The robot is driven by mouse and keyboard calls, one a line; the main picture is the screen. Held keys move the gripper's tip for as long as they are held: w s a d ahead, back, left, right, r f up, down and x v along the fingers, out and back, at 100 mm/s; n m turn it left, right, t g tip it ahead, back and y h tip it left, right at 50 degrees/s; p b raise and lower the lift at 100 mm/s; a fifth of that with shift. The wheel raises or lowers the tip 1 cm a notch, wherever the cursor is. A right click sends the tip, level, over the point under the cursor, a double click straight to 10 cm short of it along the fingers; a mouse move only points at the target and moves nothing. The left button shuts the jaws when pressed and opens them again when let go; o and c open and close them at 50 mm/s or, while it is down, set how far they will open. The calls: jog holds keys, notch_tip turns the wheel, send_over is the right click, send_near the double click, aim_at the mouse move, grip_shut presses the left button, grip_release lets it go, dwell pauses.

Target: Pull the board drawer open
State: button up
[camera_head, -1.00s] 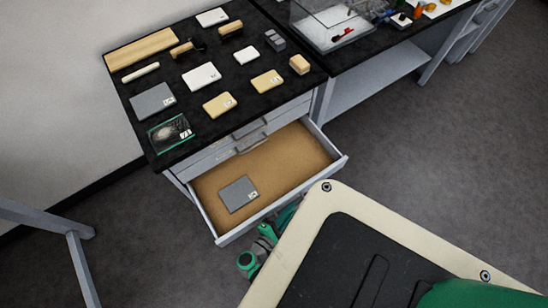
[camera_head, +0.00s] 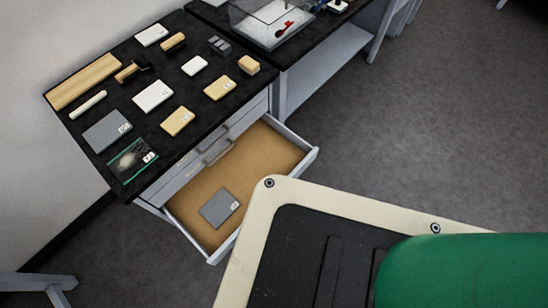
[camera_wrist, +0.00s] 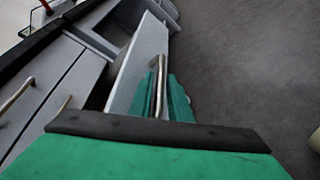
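The board drawer (camera_head: 285,157) is pulled well out of the cabinet below the black worktop. Its tan bottom shows, and a grey board (camera_head: 219,208) with a small white label lies flat in it. In the wrist view the drawer's grey front (camera_wrist: 139,62) carries a metal bar handle (camera_wrist: 159,72). My gripper (camera_wrist: 160,98) has its green fingers on both sides of this handle and looks shut on it. In the head view my own body hides the gripper and the handle.
The black worktop (camera_head: 150,125) holds several boards, blocks, brushes and a glass plate (camera_head: 130,160). Shut drawers lie above the open one. A second bench with a clear case (camera_head: 275,20) stands at the back. The grey floor at right is clear.

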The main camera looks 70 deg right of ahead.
jog(key=v, duration=1)
jog(key=shift+a, duration=0.4)
jog(key=shift+w, duration=0.1)
jog(key=s+a+f+t+y, duration=0.2)
jog(key=a+f+t+y, duration=0.2)
jog(key=a+f+y, duration=0.15)
jog(key=a+r+t+y, duration=0.3)
jog(key=a+t+y, duration=0.1)
jog(key=a+y, duration=0.25)
jog(key=w+a+r+m+t+y, duration=0.1)
jog(key=a+r+t, duration=0.1)
jog(key=r, duration=0.8)
jog(key=w+a+r+m+t+y, duration=0.1)
jog(key=r+t, duration=0.3)
jog(key=r, duration=0.6)
jog(key=w+a+r+m+t+y, duration=0.1)
jog(key=w+a+r+m+t, duration=0.1)
jog(key=r, duration=0.8)
jog(key=shift+w+a+m+t, duration=0.4)
jog(key=shift+w+m+t, duration=0.1)
jog(key=shift+w+m, duration=0.1)
